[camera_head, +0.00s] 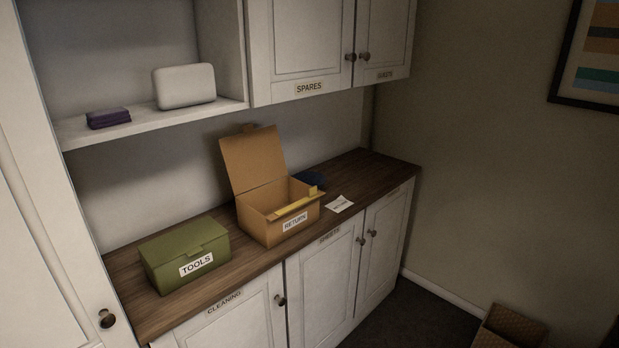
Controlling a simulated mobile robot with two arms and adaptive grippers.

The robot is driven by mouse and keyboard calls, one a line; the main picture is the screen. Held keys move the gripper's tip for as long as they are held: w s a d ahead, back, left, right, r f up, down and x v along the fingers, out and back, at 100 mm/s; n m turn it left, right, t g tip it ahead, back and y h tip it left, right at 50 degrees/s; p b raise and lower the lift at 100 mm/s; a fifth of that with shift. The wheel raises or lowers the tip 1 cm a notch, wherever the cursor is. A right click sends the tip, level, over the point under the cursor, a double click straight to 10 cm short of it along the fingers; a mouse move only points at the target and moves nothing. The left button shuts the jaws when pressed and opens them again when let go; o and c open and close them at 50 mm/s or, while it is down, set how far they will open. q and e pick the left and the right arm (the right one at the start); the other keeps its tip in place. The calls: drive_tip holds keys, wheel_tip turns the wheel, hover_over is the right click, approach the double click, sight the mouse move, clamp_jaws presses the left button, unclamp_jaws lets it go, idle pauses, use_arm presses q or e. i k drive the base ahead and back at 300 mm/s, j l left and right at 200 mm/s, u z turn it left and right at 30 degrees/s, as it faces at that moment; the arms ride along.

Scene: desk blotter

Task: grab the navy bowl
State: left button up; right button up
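A dark navy rounded thing (312,179), which looks like the navy bowl, sits on the wooden counter behind the right side of the open cardboard box. Only its upper part shows; the box hides the rest. Neither of my grippers is in view.
The cardboard box (270,226) labelled RETURN has its lid up and a yellow item at its front rim. A green TOOLS box (186,255) stands left of it on the counter (372,167). A white paper (339,204) lies to the right. Wall cabinets (310,45) hang above.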

sight(312, 179)
drive_tip(key=i+l+z, duration=0.3)
drive_tip(key=i, duration=0.3)
drive_tip(key=i+l+z, duration=0.3)
drive_tip(key=i, duration=0.3)
drive_tip(key=i+z, duration=0.3)
drive_tip(key=i, duration=0.3)
drive_tip(key=i+u, duration=0.35)
drive_tip(key=i+l+u, duration=0.25)
drive_tip(key=i+u, duration=0.15)
drive_tip(key=i, duration=0.2)
drive_tip(key=i+l+u, duration=0.35)
drive_tip(key=i+j, duration=0.05)
